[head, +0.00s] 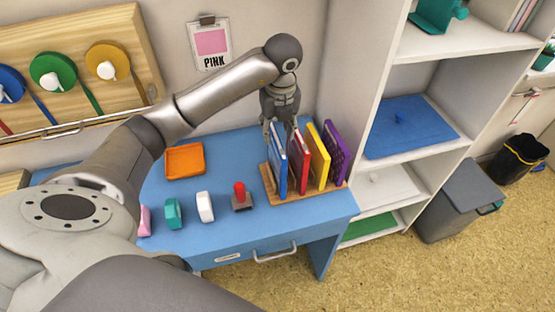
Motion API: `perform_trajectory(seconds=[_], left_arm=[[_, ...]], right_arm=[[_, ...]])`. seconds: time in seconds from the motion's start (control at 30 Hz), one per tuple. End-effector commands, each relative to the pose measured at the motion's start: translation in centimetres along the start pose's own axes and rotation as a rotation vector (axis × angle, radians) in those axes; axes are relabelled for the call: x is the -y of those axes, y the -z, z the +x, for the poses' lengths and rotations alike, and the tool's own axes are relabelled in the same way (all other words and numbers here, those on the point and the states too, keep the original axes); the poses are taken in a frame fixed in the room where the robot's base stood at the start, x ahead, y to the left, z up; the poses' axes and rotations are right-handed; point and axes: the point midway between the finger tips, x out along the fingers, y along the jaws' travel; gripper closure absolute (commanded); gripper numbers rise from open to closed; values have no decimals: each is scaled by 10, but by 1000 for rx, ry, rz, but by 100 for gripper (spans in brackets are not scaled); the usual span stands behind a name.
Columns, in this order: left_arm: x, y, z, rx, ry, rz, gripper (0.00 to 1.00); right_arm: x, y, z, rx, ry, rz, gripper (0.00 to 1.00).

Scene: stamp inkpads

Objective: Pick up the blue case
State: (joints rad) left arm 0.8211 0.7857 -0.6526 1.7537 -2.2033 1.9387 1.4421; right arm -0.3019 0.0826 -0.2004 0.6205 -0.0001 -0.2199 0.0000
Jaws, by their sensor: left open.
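The blue case (279,168) stands upright at the left end of a wooden rack (312,190) on the blue desk. It is a thin, book-like case next to a red one. My left gripper (281,128) points down at its top edge with the fingers apart. The fingers partly cover the top of the blue case. I cannot tell whether they touch it. My right gripper is not in view.
Red (299,162), yellow (319,160) and purple (335,152) cases stand close beside the blue one. An orange tray (185,161) and a red-handled stamp (241,197) sit left of the rack. A white shelf unit (384,100) rises close on the right.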

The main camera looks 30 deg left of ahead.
Motion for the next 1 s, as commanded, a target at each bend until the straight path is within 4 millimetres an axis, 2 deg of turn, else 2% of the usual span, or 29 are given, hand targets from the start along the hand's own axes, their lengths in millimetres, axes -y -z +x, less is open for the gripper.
perform_trajectory(seconds=[0.27, 0.4, 0.53, 0.83, 1.0], left_arm=[[-1, 2, 20, -4, -1, 1, 59], [-2, 5, 39, -5, -2, 2, 59], [-2, 5, 57, -3, 0, 1, 59], [-1, 4, 64, 0, 2, 3, 59], [-1, 4, 64, -1, 3, 2, 80]], right_arm=[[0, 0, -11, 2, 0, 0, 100], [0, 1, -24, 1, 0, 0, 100], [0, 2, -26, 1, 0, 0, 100], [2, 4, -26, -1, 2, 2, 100], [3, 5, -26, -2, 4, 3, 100]])
